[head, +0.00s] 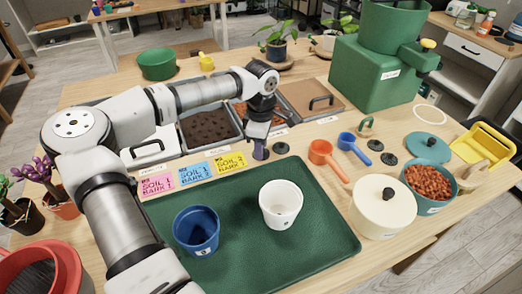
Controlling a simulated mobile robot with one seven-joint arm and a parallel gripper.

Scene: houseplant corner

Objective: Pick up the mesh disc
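I cannot pick out a mesh disc with certainty at this size. A small dark disc (281,148) with a raised centre lies on the table just behind the green tray. Another small dark disc (389,159) lies farther right, near the blue scoop. My gripper (260,152) points down just left of the first dark disc, at the tray's back edge. A purplish upright shape shows at its fingertips; I cannot tell whether it is the fingers or a held thing. The gap between the fingers is not visible.
The green tray (325,238) holds a blue pot (196,231) and a white pot (281,205). Soil bins (210,127) stand behind. An orange scoop (327,158), a blue scoop (353,147), a cream lidded pot (383,210) and a bark-filled teal pot (429,184) stand right.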

